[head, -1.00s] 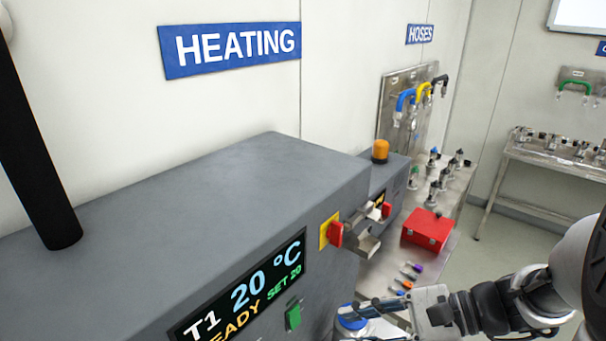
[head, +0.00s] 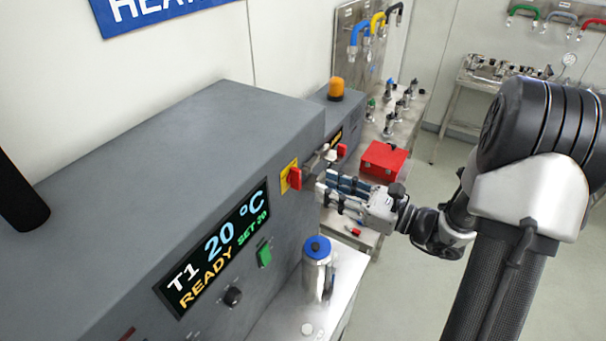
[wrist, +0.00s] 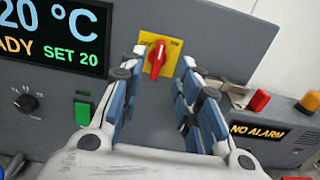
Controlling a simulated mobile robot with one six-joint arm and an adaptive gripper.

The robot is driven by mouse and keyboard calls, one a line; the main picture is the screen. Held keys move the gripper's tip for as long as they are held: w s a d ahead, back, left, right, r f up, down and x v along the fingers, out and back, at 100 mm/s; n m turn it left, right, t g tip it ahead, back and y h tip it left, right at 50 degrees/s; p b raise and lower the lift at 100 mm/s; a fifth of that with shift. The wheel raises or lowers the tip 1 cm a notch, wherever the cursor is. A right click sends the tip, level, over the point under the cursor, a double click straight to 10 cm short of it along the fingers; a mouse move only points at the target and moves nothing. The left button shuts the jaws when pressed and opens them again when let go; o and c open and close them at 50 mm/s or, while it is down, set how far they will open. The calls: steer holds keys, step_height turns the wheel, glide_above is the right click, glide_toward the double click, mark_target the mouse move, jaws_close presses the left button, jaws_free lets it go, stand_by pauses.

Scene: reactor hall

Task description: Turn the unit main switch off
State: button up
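The unit main switch is a red rotary handle (head: 295,178) on a yellow plate (head: 285,181), on the front of the grey heating unit (head: 210,140). In the wrist view the red handle (wrist: 157,58) stands near upright, slightly tilted, below small lettering on the yellow plate (wrist: 148,76). My gripper (head: 325,190) is in front of the panel, to the right of the switch in the head view. In the wrist view my gripper (wrist: 162,75) is open, its blue-padded fingers spread either side of the switch with nothing between them. Contact with the handle is not visible.
A metal bracket (wrist: 238,96) and a second red handle (wrist: 259,101) lie right of the switch. A green button (head: 264,255), black knob (head: 233,296) and display (head: 213,250) reading 20 °C READY are on the panel. A blue-capped steel vessel (head: 317,265) stands below.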

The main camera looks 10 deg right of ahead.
mark_target(300, 176)
steer(key=x, duration=0.7)
steer(key=shift+w+a+f+p, duration=0.1)
steer(key=shift+w+a+p, duration=0.2)
steer(key=shift+p, duration=0.1)
steer(key=shift+c, duration=0.2)
jaws_close()
